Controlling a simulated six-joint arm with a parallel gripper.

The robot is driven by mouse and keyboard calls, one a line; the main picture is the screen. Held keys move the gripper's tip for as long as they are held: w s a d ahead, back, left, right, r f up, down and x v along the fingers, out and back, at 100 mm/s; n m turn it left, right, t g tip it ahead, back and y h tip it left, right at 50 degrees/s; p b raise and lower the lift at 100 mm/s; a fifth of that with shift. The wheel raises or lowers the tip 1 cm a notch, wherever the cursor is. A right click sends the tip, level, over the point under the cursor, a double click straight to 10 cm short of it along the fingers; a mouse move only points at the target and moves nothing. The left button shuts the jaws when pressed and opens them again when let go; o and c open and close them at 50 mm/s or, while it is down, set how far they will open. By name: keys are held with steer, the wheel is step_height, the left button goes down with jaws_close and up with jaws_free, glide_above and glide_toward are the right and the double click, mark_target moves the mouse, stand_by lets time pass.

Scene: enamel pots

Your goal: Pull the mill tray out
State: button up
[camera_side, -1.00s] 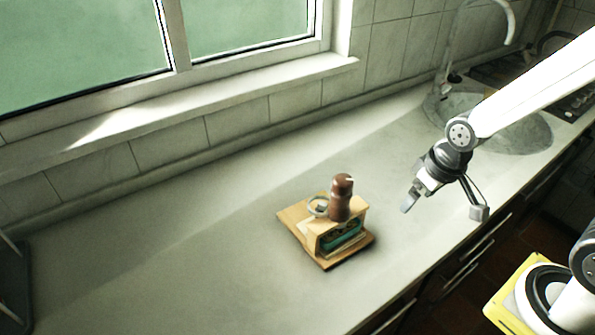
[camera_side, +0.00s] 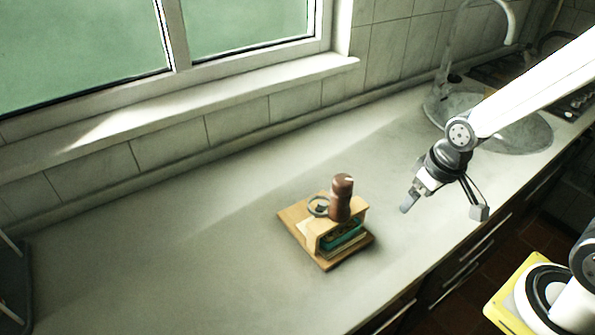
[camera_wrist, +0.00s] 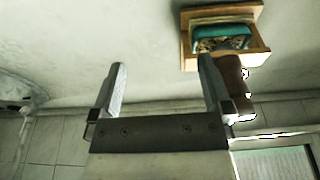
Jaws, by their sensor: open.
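The wooden mill (camera_side: 312,233) stands on a wooden board (camera_side: 295,212) on the worktop, with a brown knob or cylinder (camera_side: 341,198) on its top. A teal tray (camera_side: 343,236) sits in the mill's front, facing toward the front right; how far in it sits is hard to tell. In the wrist view the mill is at the upper right, with the teal tray (camera_wrist: 222,31) in view. My gripper (camera_side: 444,204) is open and empty, in the air to the right of the mill and apart from it. Its two fingers also show in the wrist view (camera_wrist: 160,85).
The pale worktop (camera_side: 180,265) is clear around the mill. A round sink (camera_side: 525,135) with a tap (camera_side: 445,70) lies at the back right. The window wall (camera_side: 235,120) bounds the worktop behind. A dark rack (camera_side: 15,285) stands at the far left.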

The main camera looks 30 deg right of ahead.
steer(key=shift+r, duration=0.15)
steer(key=c, duration=0.7)
step_height(320, 180, up, 5)
steer(key=m+g, duration=0.3)
steer(key=m, duration=0.6)
glide_above(320, 208)
steer(key=w+d, duration=0.3)
steer(key=shift+c, duration=0.2)
steer(key=f, duration=0.9)
steer(key=shift+a+f, duration=0.2)
steer(key=shift+f, duration=0.1)
steer(key=shift+f, duration=3.85)
jaws_close()
